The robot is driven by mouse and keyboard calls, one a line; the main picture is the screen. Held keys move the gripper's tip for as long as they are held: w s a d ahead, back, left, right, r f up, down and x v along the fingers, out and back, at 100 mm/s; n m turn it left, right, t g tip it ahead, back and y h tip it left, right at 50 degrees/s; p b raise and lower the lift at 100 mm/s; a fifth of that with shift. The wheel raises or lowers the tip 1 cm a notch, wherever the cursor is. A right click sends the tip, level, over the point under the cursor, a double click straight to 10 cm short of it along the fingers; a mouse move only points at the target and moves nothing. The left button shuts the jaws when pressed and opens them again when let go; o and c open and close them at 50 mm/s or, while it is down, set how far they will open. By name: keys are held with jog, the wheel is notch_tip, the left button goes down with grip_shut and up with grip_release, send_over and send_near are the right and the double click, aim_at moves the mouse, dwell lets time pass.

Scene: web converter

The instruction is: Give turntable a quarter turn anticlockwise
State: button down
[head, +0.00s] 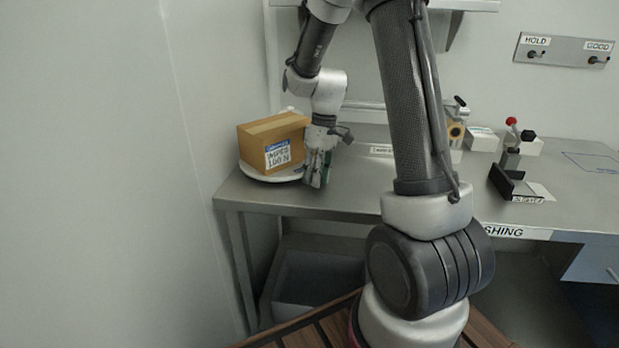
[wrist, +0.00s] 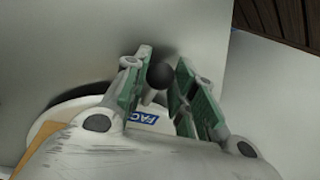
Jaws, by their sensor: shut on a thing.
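The turntable (head: 258,174) is a round white disc on the left end of the steel bench, with a cardboard box (head: 272,142) standing on it. In the wrist view, the turntable (wrist: 95,108) shows a blue "FAC" label, and a corner of the box (wrist: 40,147) shows at lower left. My gripper (head: 317,182) is at the turntable's right edge, pointing down. In the wrist view, a dark round knob (wrist: 160,75) sits between its green-padded fingers, which are shut on it. The knob is hidden in the head view.
A wall stands close on the left. A grey bin (head: 315,277) is under the bench (head: 365,195). A fixture with a red-topped lever (head: 511,150) stands at right. A HOLD/GOOD panel (head: 565,50) hangs on the back wall.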

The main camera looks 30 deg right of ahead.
aim_at(332, 170)
jog(key=shift+w+d+n, duration=0.3)
jog(key=shift+d+n, duration=0.2)
jog(key=shift+d, duration=0.2)
jog(key=shift+w+d+n, duration=0.3)
jog(key=shift+d+n, duration=0.2)
jog(key=shift+d, duration=0.15)
jog(key=shift+w+d+n+g, duration=0.15)
jog(key=shift+w+d+n, duration=0.4)
jog(key=shift+d, duration=0.2)
jog(key=shift+w+d+n+g, duration=0.15)
jog(key=shift+w+d+n, duration=0.25)
jog(key=shift+d+n, duration=0.3)
jog(key=shift+w+d+n+h, duration=0.5)
jog(key=shift+w+d+n, duration=1.05)
jog(key=shift+w+n, duration=0.1)
jog(key=c, duration=1.1)
grip_release()
jog(key=shift+c, duration=0.2)
notch_tip(332, 170, up, 12)
jog(key=w+d, duration=0.1)
jog(key=w, duration=0.1)
